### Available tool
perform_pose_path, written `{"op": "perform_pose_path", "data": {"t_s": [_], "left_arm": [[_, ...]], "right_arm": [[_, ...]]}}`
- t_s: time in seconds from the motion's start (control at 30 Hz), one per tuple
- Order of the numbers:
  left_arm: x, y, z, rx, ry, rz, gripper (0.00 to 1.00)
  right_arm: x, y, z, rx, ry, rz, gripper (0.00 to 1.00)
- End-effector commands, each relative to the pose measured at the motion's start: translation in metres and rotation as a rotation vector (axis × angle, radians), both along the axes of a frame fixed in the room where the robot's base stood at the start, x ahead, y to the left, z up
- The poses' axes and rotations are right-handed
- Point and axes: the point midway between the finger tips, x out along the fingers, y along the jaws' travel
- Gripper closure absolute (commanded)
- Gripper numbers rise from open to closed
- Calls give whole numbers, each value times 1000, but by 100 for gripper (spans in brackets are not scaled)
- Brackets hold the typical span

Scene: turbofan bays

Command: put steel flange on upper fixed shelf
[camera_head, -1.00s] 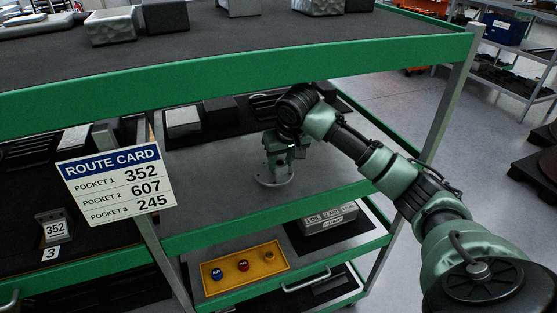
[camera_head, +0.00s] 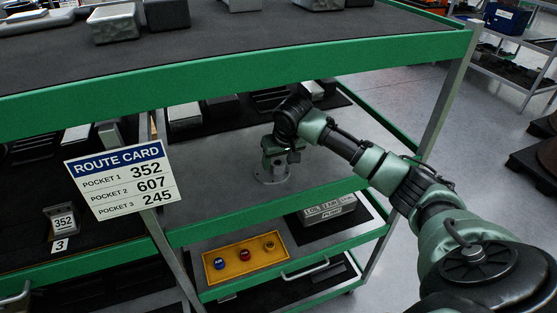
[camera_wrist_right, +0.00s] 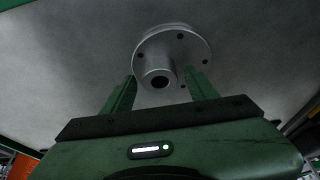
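The steel flange (camera_head: 272,177), a grey round disc with a hub, sits on the grey middle shelf (camera_head: 225,200) of the green rack. In the right wrist view the flange (camera_wrist_right: 174,50) shows its bolt holes and its hub pointing toward me. My right gripper (camera_head: 278,157) is right over the flange and partly hides it. In the wrist view its two fingers (camera_wrist_right: 158,85) are apart, one on each side of the hub, with gaps visible. The rack's top shelf (camera_head: 260,40) has a dark mat and a green front edge. My left gripper is out of view.
Grey blocks (camera_head: 184,118) stand at the middle shelf's back left. A route card (camera_head: 122,180) hangs at the left post. Below are a yellow tray (camera_head: 244,262) and a grey labelled box (camera_head: 327,208). The top shelf bears several metal parts (camera_head: 113,22); its front is clear.

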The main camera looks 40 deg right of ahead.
Motion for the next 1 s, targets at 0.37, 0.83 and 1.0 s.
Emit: {"op": "perform_pose_path", "data": {"t_s": [0.37,0.83,1.0], "left_arm": [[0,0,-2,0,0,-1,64],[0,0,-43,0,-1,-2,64],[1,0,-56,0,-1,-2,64]], "right_arm": [[-1,0,5,0,-2,0,42],[-69,16,24,-4,-1,3,42],[-100,24,25,-3,0,2,42]]}}
